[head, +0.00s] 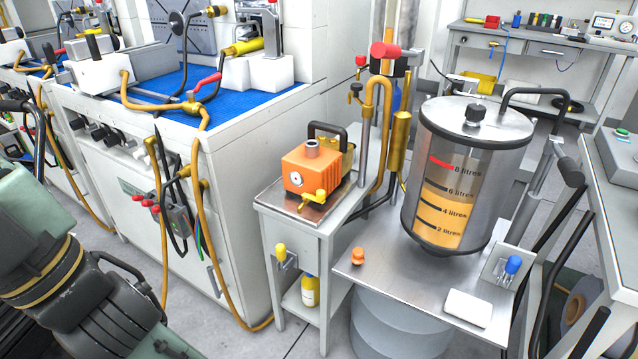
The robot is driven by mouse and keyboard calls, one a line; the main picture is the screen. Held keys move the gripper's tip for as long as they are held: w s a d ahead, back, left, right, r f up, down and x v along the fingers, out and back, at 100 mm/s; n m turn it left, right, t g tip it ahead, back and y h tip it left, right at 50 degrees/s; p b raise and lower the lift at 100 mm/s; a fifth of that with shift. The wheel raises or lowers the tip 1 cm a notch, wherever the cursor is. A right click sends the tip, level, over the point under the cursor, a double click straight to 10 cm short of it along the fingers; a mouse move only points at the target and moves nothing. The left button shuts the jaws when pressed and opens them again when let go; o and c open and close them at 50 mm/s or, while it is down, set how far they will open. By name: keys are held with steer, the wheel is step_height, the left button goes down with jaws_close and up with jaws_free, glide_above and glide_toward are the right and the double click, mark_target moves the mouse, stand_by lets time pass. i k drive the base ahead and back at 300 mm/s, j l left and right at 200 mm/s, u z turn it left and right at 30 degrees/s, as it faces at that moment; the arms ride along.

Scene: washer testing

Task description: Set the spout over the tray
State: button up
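A clear-sided metal tank (478,135) marked in litres holds amber liquid to between the 4 and 6 litre marks. A black bent pipe (537,92) runs from its top to the right and turns down; it may be the spout. The tank stands over a flat metal top (388,292). A smaller metal tray (277,203) lies under an orange pump (311,168). I cannot tell which surface is the task's tray. Green and black links of my arm show at lower left; my gripper cannot be made out.
A white cabinet with a blue top (238,104) and hanging hoses fills the left. An orange knob (357,256), a white pad (468,308) and a blue-topped switch (512,266) sit on the metal top. Benches stand behind and right.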

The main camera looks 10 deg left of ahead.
mark_target(368, 112)
steer(key=i+j+z, duration=0.6)
steer(key=i+j, duration=0.1)
steer(key=j, duration=0.05)
